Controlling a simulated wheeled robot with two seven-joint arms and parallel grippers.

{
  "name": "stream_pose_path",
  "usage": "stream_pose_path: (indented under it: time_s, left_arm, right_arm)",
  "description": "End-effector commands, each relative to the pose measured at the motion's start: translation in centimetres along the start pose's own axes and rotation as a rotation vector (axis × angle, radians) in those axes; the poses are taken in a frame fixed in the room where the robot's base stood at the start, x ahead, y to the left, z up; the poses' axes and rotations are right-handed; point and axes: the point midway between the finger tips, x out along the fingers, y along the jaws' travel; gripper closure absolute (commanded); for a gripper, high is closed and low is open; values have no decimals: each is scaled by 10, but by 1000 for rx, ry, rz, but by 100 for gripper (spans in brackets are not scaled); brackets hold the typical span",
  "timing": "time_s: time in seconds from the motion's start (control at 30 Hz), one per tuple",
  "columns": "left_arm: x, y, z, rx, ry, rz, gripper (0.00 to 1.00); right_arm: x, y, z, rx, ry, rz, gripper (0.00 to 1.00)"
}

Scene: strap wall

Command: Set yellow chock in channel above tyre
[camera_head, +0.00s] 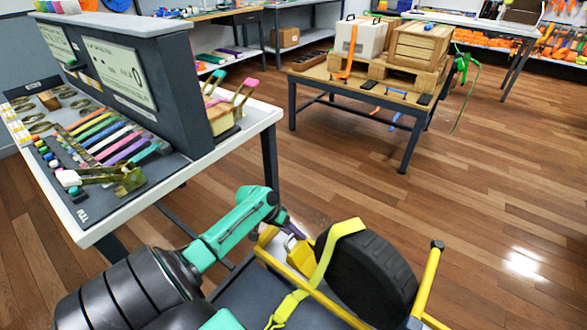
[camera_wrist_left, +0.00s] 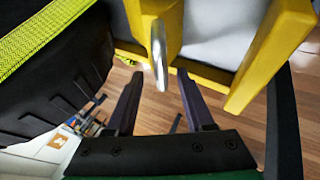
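The black tyre (camera_head: 368,278) stands upright on a low dark bed, with a yellow strap (camera_head: 325,255) over it. The yellow chock (camera_head: 302,258) is left of the tyre, partly hidden by my left gripper (camera_head: 292,230). In the left wrist view, a yellow block that looks like the chock (camera_wrist_left: 150,14) has a metal loop handle (camera_wrist_left: 160,55). My left gripper (camera_wrist_left: 160,76) is open there, with the loop's lower end between its fingertips and gaps on both sides. The channel cannot be told clearly from the yellow frame (camera_wrist_left: 268,52). My right gripper is not in view.
A yellow post (camera_head: 428,280) rises right of the tyre. A white-topped bench (camera_head: 262,118) with colored straps and a dark upright panel (camera_head: 185,90) stands at left. A low table (camera_head: 345,88) with crates stands behind. Wooden floor to the right is clear.

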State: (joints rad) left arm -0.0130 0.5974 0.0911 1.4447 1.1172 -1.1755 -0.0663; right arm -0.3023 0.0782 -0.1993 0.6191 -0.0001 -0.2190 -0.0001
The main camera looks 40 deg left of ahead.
Motion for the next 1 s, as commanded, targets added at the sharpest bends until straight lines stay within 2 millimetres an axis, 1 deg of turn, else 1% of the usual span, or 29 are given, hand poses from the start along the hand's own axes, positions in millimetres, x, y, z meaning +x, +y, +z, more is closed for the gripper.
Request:
stream_pose_path:
  time_s: [0.2, 0.27, 0.37, 0.5, 0.63, 0.73, 1.0]
  left_arm:
    - [0, -1, 1, 0, -3, -1, 48]
    - [-3, 0, 1, 0, -2, -1, 48]
    - [-18, 0, 0, 0, -3, -3, 48]
    - [-50, 0, 0, 0, -2, -3, 48]
    - [-71, 0, 0, 0, -2, -2, 48]
    - [-75, 0, 1, 0, -1, 0, 48]
    - [-75, 0, 0, 0, -1, 0, 48]
  right_arm:
    - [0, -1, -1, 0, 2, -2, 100]
    - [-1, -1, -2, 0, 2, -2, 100]
    - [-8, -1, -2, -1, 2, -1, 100]
    - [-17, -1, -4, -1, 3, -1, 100]
    - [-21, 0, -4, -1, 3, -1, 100]
    - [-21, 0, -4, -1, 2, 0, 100]
    - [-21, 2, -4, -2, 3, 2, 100]
